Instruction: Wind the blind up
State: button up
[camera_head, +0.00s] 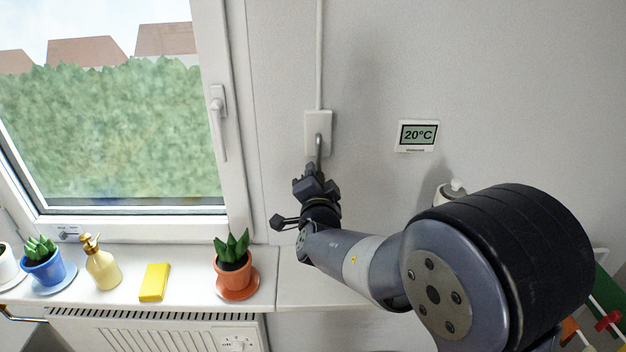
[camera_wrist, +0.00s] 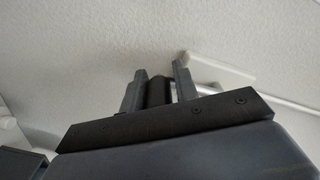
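A white winder box (camera_head: 318,134) is fixed to the wall right of the window, with a white cord or tube (camera_head: 319,55) running up from it. A grey crank arm (camera_head: 318,150) hangs down from the box to my gripper (camera_head: 313,183). In the wrist view the box (camera_wrist: 215,72) shows behind the fingers, and a dark cylindrical crank grip (camera_wrist: 159,91) lies between the two fingers of my gripper (camera_wrist: 160,85). The fingers stand close together on either side of it; a thin light sliver shows by the right finger. I see no blind across the visible glass.
The window (camera_head: 115,130) has a white handle (camera_head: 217,120). On the sill stand an orange potted plant (camera_head: 233,275), a yellow sponge (camera_head: 154,282), a spray bottle (camera_head: 101,265) and a blue pot (camera_head: 45,268). A thermometer display (camera_head: 417,135) is right of the box.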

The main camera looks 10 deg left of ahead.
jog(key=o, duration=0.3)
jog(key=shift+w+d+r, duration=0.25)
jog(key=shift+d+r, duration=0.05)
jog(key=shift+d, duration=0.15)
jog(key=shift+s+f, duration=0.1)
jog(key=b+v, duration=0.2)
jog(key=v, duration=0.8)
jog(key=shift+s+a, duration=0.1)
jog(key=shift+s, duration=0.35)
jog(key=p+x, duration=0.1)
jog(key=x, duration=0.9)
jog(key=shift+p, duration=0.4)
jog(key=shift+w+f, duration=0.2)
jog(key=shift+w, duration=0.15)
